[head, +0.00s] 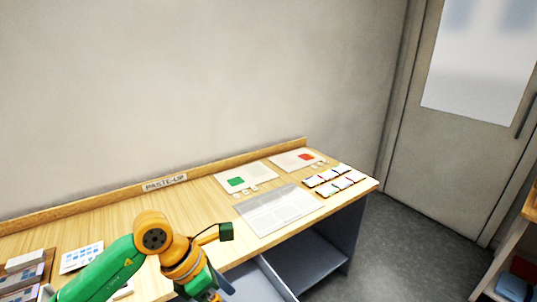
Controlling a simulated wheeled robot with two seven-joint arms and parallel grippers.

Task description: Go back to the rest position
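My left arm, green with orange joints, comes in from the lower left in the head view, over the front of the wooden table (120,218). My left gripper (216,295) is at the bottom edge of the picture, mostly cut off, and points down near the table's front edge. Whether it is open or shut does not show, and I see nothing held in it. My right arm and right gripper are not in view.
On the table's right part lie a grey printed sheet (277,212), a sheet with a green square (231,187), a sheet with a red square (290,163) and several small cards (334,180). A "PASTE-UP" label (165,183) is at the back. A door (450,140) stands right; grey floor (405,250) is clear.

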